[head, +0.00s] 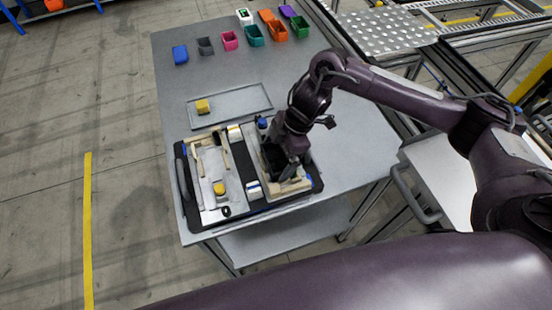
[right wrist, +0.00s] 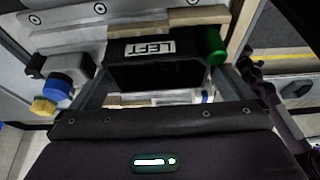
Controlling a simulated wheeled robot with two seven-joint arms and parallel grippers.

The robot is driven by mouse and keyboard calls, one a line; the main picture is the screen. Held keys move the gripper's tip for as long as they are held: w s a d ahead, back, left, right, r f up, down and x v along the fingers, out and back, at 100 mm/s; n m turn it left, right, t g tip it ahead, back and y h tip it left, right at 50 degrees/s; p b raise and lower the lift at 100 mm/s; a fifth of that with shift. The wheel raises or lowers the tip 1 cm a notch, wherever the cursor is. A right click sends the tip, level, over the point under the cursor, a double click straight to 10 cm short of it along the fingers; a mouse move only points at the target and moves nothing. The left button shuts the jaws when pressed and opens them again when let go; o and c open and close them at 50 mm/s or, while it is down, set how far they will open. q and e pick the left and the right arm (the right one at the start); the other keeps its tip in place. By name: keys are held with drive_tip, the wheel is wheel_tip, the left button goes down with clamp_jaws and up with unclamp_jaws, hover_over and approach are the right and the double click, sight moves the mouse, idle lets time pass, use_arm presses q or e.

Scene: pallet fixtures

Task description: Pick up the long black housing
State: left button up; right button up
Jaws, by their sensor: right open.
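A black block-shaped housing (right wrist: 160,74) with a white label reading LEFT shows in the right wrist view, set against tan fixture blocks. A green cylinder (right wrist: 215,46) is at its right end. My right gripper (right wrist: 163,88) is open, with one finger near each end of the housing; I cannot tell whether they touch it. In the head view my right gripper (head: 286,168) points down over the right half of the pallet fixture (head: 207,214) and hides much of the housing there. My left gripper is not in view.
The fixture stands on a grey table (head: 345,160). Behind it lies a grey tray (head: 240,105) with a yellow piece (head: 203,106). A roller conveyor (head: 450,25) is at the back right.

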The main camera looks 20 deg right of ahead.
drive_tip(key=shift+w, duration=0.1)
drive_tip(key=c, duration=0.7)
drive_tip(key=shift+c, duration=0.3)
drive_tip(key=shift+r, duration=0.1)
